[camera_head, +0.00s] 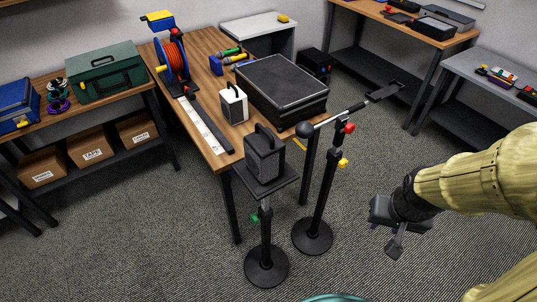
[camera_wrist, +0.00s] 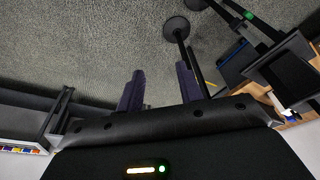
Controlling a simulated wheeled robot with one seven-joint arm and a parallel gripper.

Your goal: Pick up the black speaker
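The black speaker (camera_head: 264,156) is a dark box with a top handle. It stands upright on the small square platform of a black stand (camera_head: 265,208) in the head view, in front of the wooden table. My gripper (camera_head: 388,238) is to the right of the stand, well apart from the speaker. The wrist view shows my gripper's two fingers (camera_wrist: 160,80) spread with bare floor between them, so it is open and empty.
A second stand with a boom (camera_head: 322,180) rises between my gripper and the speaker's stand. Behind the speaker, the wooden table (camera_head: 205,45) holds a black case (camera_head: 283,85), a white lantern-like box (camera_head: 233,104) and a cable reel (camera_head: 174,58). Carpet (camera_head: 365,160) near my gripper is clear.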

